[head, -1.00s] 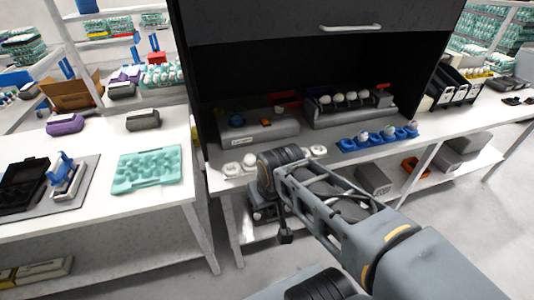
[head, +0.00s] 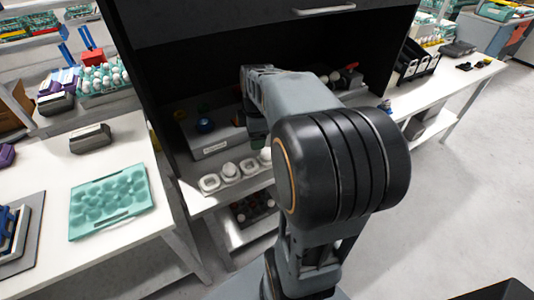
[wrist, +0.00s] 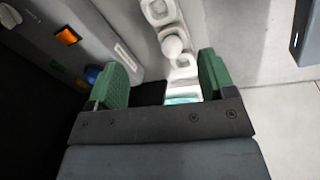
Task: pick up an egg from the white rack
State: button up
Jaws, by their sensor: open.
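The white rack (head: 209,184) is a row of small white cups along the front edge of the cabinet shelf, partly hidden by my arm in the head view. White eggs, one of them this egg (head: 265,155), sit in it. In the wrist view the white rack (wrist: 158,10) runs down from the top, with an egg (wrist: 172,46) in one cup and another cup looking empty. My gripper (wrist: 163,80) has green-padded fingers spread wide and nothing between them. The egg lies ahead of the fingertips, toward the right finger.
Dark cabinet walls enclose the shelf. A teal egg tray (head: 110,200) lies on the left table.

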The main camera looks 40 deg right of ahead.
aim_at(267, 150)
jog(key=w+d+n, duration=0.1)
jog(key=d+n, duration=0.3)
jog(key=d, duration=0.2)
jog(key=shift+g, duration=0.3)
jog(key=f, duration=0.3)
jog(key=w+f, duration=0.1)
jog(key=f, duration=0.5)
jog(key=shift+w+d, duration=0.1)
jog(key=shift+w, duration=0.05)
jog(key=shift+w+d+f+p, duration=0.1)
jog(key=shift+f+p, duration=0.1)
jog(key=shift+f, duration=1.15)
jog(key=shift+w+d+f+p, duration=0.1)
jog(key=shift+f+p, duration=0.1)
jog(key=shift+f, duration=1.15)
jog(key=c, duration=0.7)
